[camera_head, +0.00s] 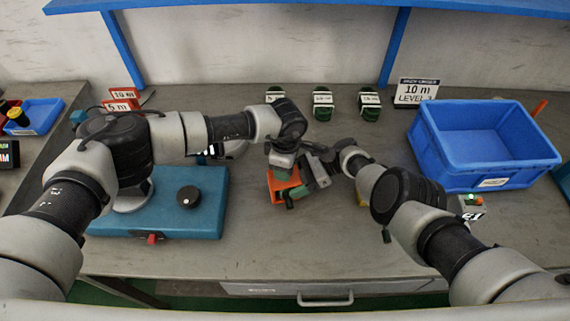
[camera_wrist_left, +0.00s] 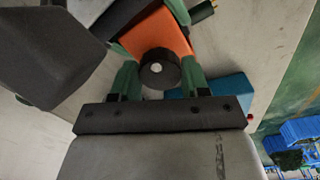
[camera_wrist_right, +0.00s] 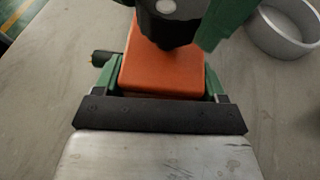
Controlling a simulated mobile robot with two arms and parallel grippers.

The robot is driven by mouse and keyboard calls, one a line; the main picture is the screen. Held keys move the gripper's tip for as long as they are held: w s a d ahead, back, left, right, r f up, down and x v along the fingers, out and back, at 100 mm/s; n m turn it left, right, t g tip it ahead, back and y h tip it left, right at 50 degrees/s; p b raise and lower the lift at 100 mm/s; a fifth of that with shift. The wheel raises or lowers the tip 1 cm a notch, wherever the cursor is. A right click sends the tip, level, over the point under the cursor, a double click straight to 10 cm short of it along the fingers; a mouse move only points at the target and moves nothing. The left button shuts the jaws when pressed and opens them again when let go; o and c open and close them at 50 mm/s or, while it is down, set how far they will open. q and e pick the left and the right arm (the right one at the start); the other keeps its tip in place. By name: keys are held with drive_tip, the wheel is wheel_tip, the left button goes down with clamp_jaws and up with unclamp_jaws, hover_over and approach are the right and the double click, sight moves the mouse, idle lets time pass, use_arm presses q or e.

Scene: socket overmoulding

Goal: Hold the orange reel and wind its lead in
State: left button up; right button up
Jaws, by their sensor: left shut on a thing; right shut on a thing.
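The orange reel (camera_head: 279,188) is held above the table near its front middle, with a black round knob (camera_wrist_left: 160,70) on one face. My right gripper (camera_wrist_right: 162,80) is shut on the orange body, its green fingers along both sides. My left gripper (camera_wrist_left: 160,78) is shut on the black knob; its fingers flank it. In the head view the left gripper (camera_head: 284,163) comes from above and the right gripper (camera_head: 303,180) from the right. A dark cylinder with a yellow end (camera_wrist_right: 103,57) shows beside the reel, possibly the lead's end. The lead itself is not clearly visible.
A teal box (camera_head: 207,211) with a black dial lies at left. Several labelled green items (camera_head: 322,103) line the back. A grey ring (camera_wrist_right: 283,35) lies nearby. The front middle is mostly clear.

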use_arm(q)
drive_tip(key=shift+w+m, duration=0.1)
drive_tip(key=shift+m, duration=1.1)
drive_tip(key=o, duration=0.9)
drive_tip(key=shift+o, duration=0.2)
wheel_tip(320, 180, up, 12)
drive_tip(key=shift+s, duration=0.2)
